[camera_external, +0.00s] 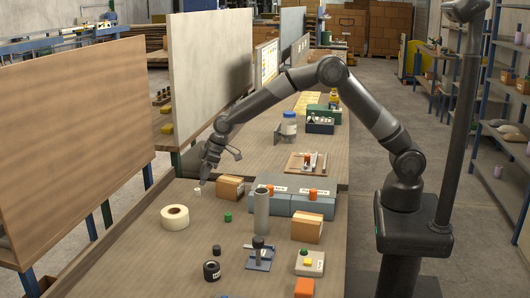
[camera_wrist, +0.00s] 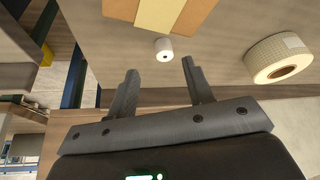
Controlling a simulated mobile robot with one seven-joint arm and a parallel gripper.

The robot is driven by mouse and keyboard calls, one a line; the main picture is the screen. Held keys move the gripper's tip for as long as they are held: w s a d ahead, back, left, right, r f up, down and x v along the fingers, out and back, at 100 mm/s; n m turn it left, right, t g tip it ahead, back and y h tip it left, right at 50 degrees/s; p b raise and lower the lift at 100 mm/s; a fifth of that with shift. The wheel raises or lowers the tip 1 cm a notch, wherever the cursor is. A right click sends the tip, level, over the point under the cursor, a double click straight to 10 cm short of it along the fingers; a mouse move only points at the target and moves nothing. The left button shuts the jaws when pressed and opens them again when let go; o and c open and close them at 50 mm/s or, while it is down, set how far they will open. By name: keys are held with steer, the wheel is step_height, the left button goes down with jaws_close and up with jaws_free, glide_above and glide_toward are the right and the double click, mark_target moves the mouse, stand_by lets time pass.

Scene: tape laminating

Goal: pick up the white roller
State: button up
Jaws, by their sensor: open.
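A small white cylinder, which looks like the white roller (camera_external: 197,191), stands on the wooden table near its left edge. In the wrist view the white roller (camera_wrist: 163,46) shows just beyond the fingertips, between the two fingers, with a dark spot on its end. My gripper (camera_external: 204,181) is pointing down just above and beside it. In the wrist view my gripper (camera_wrist: 159,67) has its two fingers apart with nothing between them. I cannot tell the exact gap between the fingertips and the roller.
A wide cream tape roll (camera_external: 175,218) lies nearby; it also shows in the wrist view (camera_wrist: 278,59). A cardboard box (camera_external: 229,188) sits close to the right of the roller. A grey cylinder (camera_external: 261,212) and a green cap (camera_external: 228,216) stand farther right.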

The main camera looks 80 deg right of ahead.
mark_target(197, 189)
steer(key=x, duration=0.4)
steer(key=shift+w+a+f, duration=0.1)
steer(key=shift+a+f, duration=0.1)
steer(key=shift+a, duration=0.25)
steer(key=shift+c, duration=0.6)
jaws_close()
